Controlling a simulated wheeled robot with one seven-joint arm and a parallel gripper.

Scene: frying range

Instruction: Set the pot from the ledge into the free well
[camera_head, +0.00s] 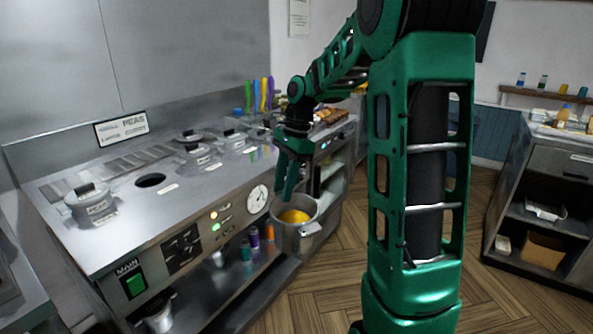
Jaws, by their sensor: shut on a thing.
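The pot (309,234) is a grey metal vessel without a lid, with something yellow inside. It is in front of the range's right end, below the level of the counter top, and looks upright. My gripper (284,196) points down at the pot's left rim and is shut on it. The exact contact of the fingertips is hard to make out. Whether the pot's base rests on anything cannot be told. The free well (150,181) is a dark round hole in the range's top (125,205), left of the pot and gripper.
A lidded pot (90,204) stands left of the free well; several more lidded pots (202,158) stand to its right and behind. Colourful upright handles (258,95) are at the back. The front panel has a dial (257,199). A shelving unit (545,190) stands right.

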